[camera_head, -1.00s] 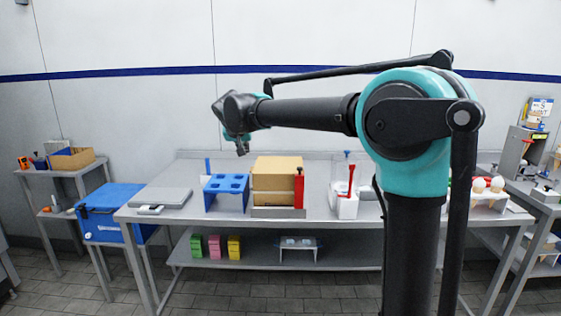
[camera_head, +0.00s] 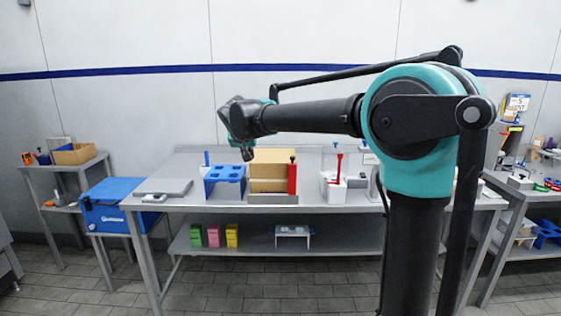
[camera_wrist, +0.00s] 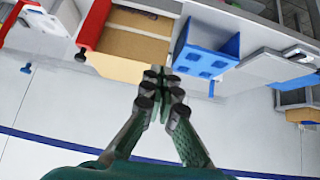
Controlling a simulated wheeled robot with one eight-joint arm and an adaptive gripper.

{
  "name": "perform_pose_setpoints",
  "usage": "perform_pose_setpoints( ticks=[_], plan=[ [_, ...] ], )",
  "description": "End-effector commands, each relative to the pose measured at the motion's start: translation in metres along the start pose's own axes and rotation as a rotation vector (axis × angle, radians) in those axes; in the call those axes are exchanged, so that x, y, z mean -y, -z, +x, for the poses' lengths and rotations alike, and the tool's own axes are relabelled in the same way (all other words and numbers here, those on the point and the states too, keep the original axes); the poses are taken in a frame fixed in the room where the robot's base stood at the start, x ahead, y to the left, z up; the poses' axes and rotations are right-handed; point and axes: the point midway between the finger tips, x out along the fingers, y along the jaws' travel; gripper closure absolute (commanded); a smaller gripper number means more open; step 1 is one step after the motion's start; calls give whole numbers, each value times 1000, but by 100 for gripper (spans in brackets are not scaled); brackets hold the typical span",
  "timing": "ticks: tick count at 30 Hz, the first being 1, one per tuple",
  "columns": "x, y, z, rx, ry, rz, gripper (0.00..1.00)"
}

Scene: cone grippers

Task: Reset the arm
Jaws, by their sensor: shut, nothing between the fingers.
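My arm stretches across the head view from the right, with its end to the left. My gripper (camera_head: 246,152) hangs in the air above the back of the long metal table (camera_head: 330,205). In the wrist view my gripper (camera_wrist: 162,84) has its fingers together with nothing between them. Below it in the head view are a blue rack with holes (camera_head: 224,176) and a tan box (camera_head: 268,172) with a red piece (camera_head: 292,178) at its right edge. The gripper is apart from all of these.
A blue cooler (camera_head: 108,205) and a small shelf (camera_head: 60,167) stand at the left. A grey flat slab (camera_head: 165,187) lies on the table's left end. A white holder with a red-handled tool (camera_head: 337,170) stands right of the box. Another bench (camera_head: 520,190) is at the right.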

Motion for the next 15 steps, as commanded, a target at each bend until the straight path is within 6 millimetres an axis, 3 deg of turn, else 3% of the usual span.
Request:
perform_pose_setpoints(
  ticks=[8,11,15],
  plan=[
    [-60,-42,16,60,-28,1,100],
    [-89,-66,23,90,-38,2,100],
    [-142,-118,31,149,-51,4,100]
  ],
)
